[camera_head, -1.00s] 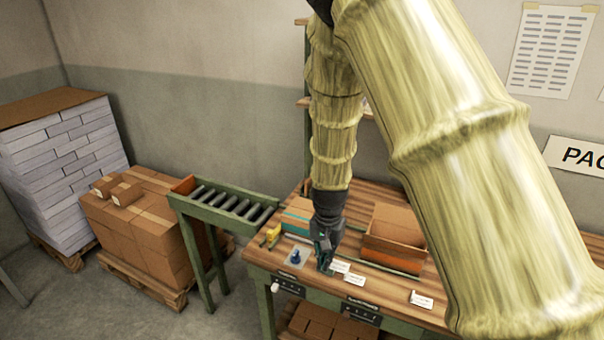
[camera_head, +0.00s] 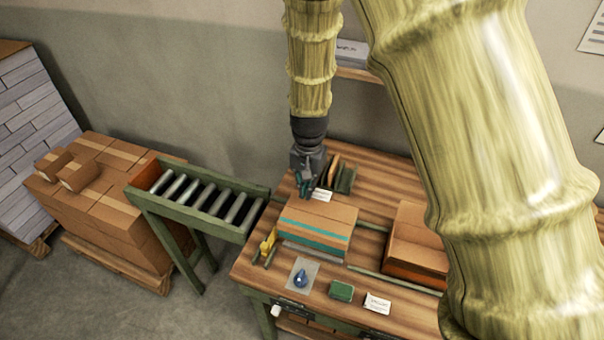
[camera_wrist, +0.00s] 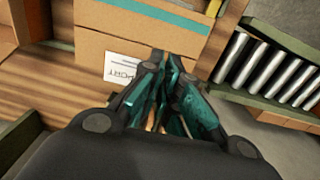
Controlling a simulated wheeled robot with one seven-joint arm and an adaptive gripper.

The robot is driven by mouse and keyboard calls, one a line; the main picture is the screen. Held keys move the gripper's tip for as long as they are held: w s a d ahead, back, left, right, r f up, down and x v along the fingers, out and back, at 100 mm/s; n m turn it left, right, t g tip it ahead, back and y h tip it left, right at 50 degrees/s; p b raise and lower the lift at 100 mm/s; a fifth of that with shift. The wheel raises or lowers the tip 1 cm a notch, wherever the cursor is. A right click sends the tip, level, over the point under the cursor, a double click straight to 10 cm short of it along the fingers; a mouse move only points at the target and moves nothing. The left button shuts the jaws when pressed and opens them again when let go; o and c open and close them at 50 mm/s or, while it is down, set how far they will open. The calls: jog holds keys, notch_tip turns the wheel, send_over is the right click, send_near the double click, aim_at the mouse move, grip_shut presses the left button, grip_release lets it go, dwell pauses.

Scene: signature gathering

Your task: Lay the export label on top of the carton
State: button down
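The carton (camera_head: 318,219) is a closed brown box with a teal stripe, standing on the bench; its top also shows in the wrist view (camera_wrist: 110,40). My gripper (camera_head: 304,192) is at the carton's far edge, pointing down. In the wrist view its fingers (camera_wrist: 165,62) come together at the tips, at the edge of the white export label (camera_wrist: 122,70), which has black print partly hidden by a finger. The label (camera_head: 322,194) sticks out from the fingertips, over the far part of the carton's top. I cannot tell whether it touches the top.
A green block (camera_head: 341,291), another white label (camera_head: 377,303), a blue item on a grey pad (camera_head: 301,279) and a yellow tool (camera_head: 268,243) lie along the front. A roller conveyor (camera_head: 205,200) stands left.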

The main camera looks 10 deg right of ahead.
jog(key=b, duration=0.3)
send_near(308, 215)
jog(key=shift+s+f, duration=0.3)
jog(key=shift+s, duration=0.3)
jog(key=shift+s+f, duration=0.35)
jog(key=shift+s, duration=0.25)
jog(key=w+f+b, duration=0.1)
jog(key=f, duration=0.1)
jog(key=w+f, duration=0.2)
jog(key=shift+w+f+b, duration=0.3)
jog(key=shift+f+b, duration=0.1)
jog(key=shift+s+r, duration=0.35)
jog(key=shift+s, duration=0.25)
jog(key=shift+s+r, duration=0.3)
jog(key=shift+s, duration=0.35)
jog(key=shift+w+f, duration=0.7)
jog(key=shift+w, duration=0.2)
jog(key=shift+s+r, duration=0.15)
jog(key=shift+s, duration=0.35)
jog(key=shift+w+f, duration=0.3)
jog(key=shift+f, duration=0.1)
jog(key=shift+s+b, duration=0.15)
jog(key=shift+b, duration=0.15)
